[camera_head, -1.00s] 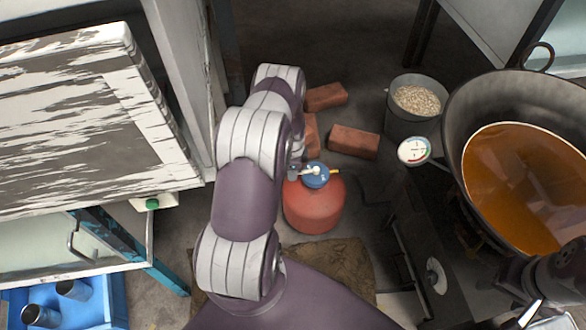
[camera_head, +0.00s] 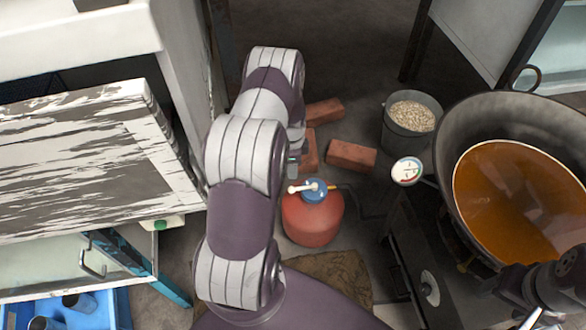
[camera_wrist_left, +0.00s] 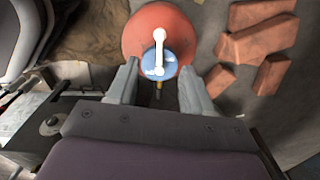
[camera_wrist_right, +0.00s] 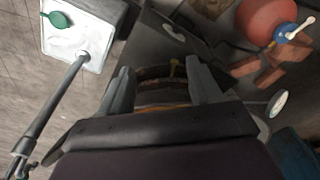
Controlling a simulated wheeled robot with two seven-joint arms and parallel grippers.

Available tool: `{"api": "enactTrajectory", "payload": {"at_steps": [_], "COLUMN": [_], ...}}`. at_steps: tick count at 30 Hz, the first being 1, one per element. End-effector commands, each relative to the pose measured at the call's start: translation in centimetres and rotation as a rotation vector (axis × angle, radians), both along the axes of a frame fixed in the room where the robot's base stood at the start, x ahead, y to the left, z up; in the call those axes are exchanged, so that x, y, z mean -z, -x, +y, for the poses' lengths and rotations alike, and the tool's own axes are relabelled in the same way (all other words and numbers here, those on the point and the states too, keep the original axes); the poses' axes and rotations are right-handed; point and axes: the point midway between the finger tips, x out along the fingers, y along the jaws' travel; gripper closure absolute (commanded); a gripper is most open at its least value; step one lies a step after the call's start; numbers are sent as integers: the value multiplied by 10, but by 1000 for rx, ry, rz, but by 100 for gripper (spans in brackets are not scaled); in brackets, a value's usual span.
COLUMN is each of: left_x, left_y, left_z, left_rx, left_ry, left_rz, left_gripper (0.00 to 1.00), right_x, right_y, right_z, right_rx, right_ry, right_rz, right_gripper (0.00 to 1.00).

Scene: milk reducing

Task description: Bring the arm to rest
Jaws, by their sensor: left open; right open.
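My left arm (camera_head: 240,220) rises through the middle of the head view, bent at its joints. Its gripper is mostly hidden behind the arm there. In the left wrist view the left gripper (camera_wrist_left: 159,68) is open and empty, its fingers pointing toward a red gas cylinder (camera_wrist_left: 150,27) with a blue top; contact cannot be told. My right arm (camera_head: 555,285) shows only in part at the lower right of the head view, by the pan. In the right wrist view the right gripper (camera_wrist_right: 157,66) is open, with nothing held between its fingers.
The red cylinder (camera_head: 312,222) stands on the floor near several bricks (camera_head: 351,155). A bucket of pale pieces (camera_head: 411,117) stands behind. A large pan of orange-brown liquid (camera_head: 515,200) is at right. A worn white cabinet (camera_head: 90,160) and blue crate (camera_head: 95,315) are at left.

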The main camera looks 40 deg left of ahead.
Motion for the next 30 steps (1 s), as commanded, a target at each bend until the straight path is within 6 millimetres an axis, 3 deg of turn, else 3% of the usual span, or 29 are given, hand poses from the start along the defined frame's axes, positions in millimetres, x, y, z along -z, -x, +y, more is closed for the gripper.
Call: {"api": "enactTrajectory", "payload": {"at_steps": [18,22,24,26,30], "left_x": [-4,-2,0,-21,-85], "left_y": [0,5,31,46,71], "left_z": [0,-3,-16,-31,-77], "left_rx": [-11,-186,-381,-566,-857], "left_ry": [0,6,23,21,-3], "left_rz": [0,11,72,103,113], "left_gripper": [49,49,49,49,49], "right_x": [-1,-1,-1,-2,-1], "right_y": [0,0,0,0,0], "right_z": [0,0,0,0,0], "right_rx": [0,0,0,0,0], "right_ry": [0,0,0,0,0], "right_rz": [0,0,0,0,0], "right_gripper": [36,36,36,36,36]}}
